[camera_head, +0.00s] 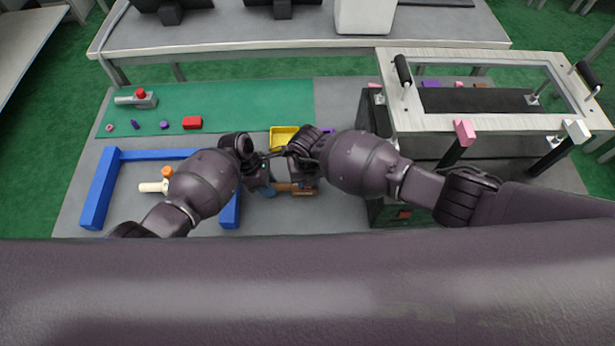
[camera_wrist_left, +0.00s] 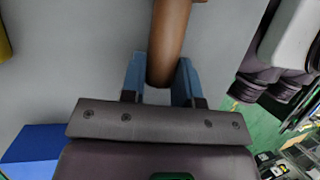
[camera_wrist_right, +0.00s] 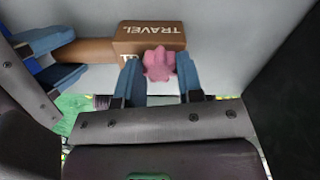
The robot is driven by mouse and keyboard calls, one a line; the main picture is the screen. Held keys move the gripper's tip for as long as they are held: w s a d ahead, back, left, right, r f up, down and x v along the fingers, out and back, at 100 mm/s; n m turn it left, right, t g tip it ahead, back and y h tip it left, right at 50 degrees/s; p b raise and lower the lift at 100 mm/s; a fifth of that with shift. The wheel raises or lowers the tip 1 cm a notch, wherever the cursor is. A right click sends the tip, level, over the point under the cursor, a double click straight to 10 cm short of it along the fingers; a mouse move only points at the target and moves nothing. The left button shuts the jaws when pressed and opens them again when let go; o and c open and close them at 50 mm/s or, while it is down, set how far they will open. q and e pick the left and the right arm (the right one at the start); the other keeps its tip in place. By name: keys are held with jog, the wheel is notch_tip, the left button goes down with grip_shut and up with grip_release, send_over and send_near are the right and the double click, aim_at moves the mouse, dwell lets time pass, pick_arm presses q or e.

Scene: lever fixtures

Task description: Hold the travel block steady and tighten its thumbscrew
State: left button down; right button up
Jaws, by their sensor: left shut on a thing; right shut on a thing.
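The travel block (camera_wrist_right: 128,44) is brown, with TRAVEL printed on it upside down in the right wrist view. A brown round handle (camera_wrist_right: 92,51) extends from its left side. A pink lobed thumbscrew (camera_wrist_right: 158,66) is on its near side. My left gripper (camera_wrist_left: 160,68) is shut on the handle, which passes between its blue fingers in the left wrist view. My right gripper (camera_wrist_right: 159,74) is shut on the thumbscrew, one finger on each side. In the head view the block (camera_head: 304,188) is partly hidden by my grippers.
A yellow bin (camera_head: 283,135) stands just behind my grippers. A blue U-shaped frame (camera_head: 98,190) surrounds a cream piece with an orange knob (camera_head: 167,172). The green mat (camera_head: 250,98) holds a red block (camera_head: 192,122). A pale framed fixture (camera_head: 455,123) stands at the right.

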dwell(0.3)
jog(key=o, duration=0.9)
jog(key=shift+o, duration=0.2)
notch_tip(320, 180, up, 12)
dwell(0.4)
